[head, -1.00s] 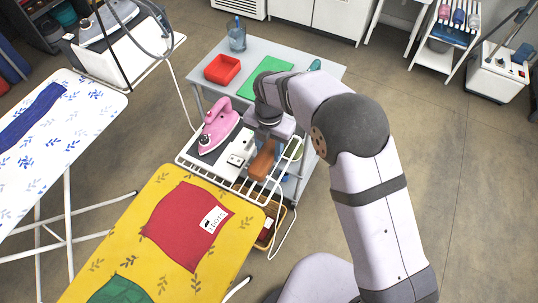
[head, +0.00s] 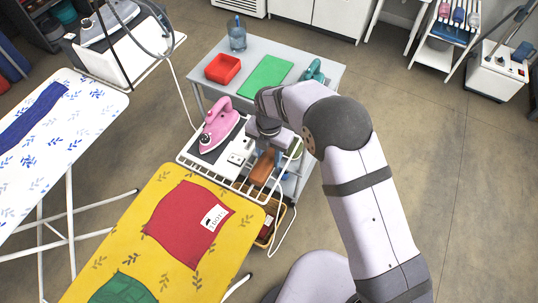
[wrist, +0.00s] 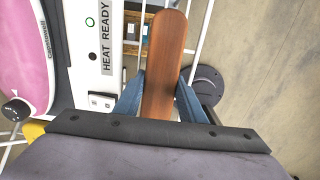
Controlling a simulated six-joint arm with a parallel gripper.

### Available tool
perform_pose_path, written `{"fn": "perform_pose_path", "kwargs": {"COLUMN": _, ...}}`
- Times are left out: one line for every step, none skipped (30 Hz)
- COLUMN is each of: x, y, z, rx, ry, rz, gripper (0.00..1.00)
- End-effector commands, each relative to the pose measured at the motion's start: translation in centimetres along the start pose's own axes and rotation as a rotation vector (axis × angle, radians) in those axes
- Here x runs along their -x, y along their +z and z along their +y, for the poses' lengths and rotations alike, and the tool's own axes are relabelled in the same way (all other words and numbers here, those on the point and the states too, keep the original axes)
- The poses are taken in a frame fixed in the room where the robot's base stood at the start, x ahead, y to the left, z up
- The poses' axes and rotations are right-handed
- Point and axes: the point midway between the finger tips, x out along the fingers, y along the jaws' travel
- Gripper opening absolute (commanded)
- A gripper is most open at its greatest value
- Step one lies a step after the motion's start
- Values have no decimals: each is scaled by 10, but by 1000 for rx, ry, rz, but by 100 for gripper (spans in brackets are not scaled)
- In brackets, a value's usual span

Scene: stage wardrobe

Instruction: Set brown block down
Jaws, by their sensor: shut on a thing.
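The brown block (head: 262,167) is a long, rounded wooden piece. In the wrist view the brown block (wrist: 163,50) runs forward from between the blue fingers of my gripper (wrist: 160,92), which is shut on it. The block is over the white wire rack (head: 228,185) at the near end of the grey table, beside the white "HEAT READY" unit (wrist: 102,45). I cannot tell whether its underside touches the rack. My wrist hides part of the fingers in the head view.
A pink iron (head: 218,125) stands left of the unit. The grey table holds a red tray (head: 222,68), a green mat (head: 266,76), a blue bottle (head: 237,35) and a teal object (head: 314,70). A yellow ironing board (head: 160,175) is close in front. A basket (head: 272,222) is below.

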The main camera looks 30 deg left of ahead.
Motion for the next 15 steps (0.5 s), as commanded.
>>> {"fn": "perform_pose_path", "kwargs": {"x": -2, "y": 0, "z": 0, "rx": 0, "ry": 1, "rz": -1, "gripper": 0}}
{"fn": "perform_pose_path", "kwargs": {"x": -3, "y": 0, "z": 0, "rx": 0, "ry": 0, "rz": 0, "gripper": 39}}
{"fn": "perform_pose_path", "kwargs": {"x": -2, "y": 0, "z": 0, "rx": 0, "ry": 0, "rz": 0, "gripper": 48}}
{"fn": "perform_pose_path", "kwargs": {"x": -2, "y": 0, "z": 0, "rx": 0, "ry": 0, "rz": 0, "gripper": 55}}
{"fn": "perform_pose_path", "kwargs": {"x": -2, "y": 0, "z": 0, "rx": 0, "ry": 0, "rz": 0, "gripper": 55}}
{"fn": "perform_pose_path", "kwargs": {"x": -2, "y": 0, "z": 0, "rx": 0, "ry": 0, "rz": 0, "gripper": 55}}
{"fn": "perform_pose_path", "kwargs": {"x": -2, "y": 0, "z": 0, "rx": 0, "ry": 0, "rz": 0, "gripper": 55}}
{"fn": "perform_pose_path", "kwargs": {"x": -2, "y": 0, "z": 0, "rx": 0, "ry": 0, "rz": 0, "gripper": 55}}
{"fn": "perform_pose_path", "kwargs": {"x": -2, "y": 0, "z": 0, "rx": 0, "ry": 0, "rz": 0, "gripper": 55}}
{"fn": "perform_pose_path", "kwargs": {"x": -2, "y": 0, "z": 0, "rx": 0, "ry": 0, "rz": 0, "gripper": 55}}
{"fn": "perform_pose_path", "kwargs": {"x": -2, "y": 0, "z": 0, "rx": 0, "ry": 0, "rz": 0, "gripper": 55}}
{"fn": "perform_pose_path", "kwargs": {"x": -2, "y": 0, "z": 0, "rx": 0, "ry": 0, "rz": 0, "gripper": 55}}
{"fn": "perform_pose_path", "kwargs": {"x": -1, "y": 0, "z": 0, "rx": 0, "ry": 0, "rz": 0, "gripper": 55}}
{"fn": "perform_pose_path", "kwargs": {"x": 0, "y": 0, "z": 0, "rx": 0, "ry": 0, "rz": 0, "gripper": 55}}
{"fn": "perform_pose_path", "kwargs": {"x": 1, "y": 0, "z": 0, "rx": 0, "ry": 0, "rz": 0, "gripper": 55}}
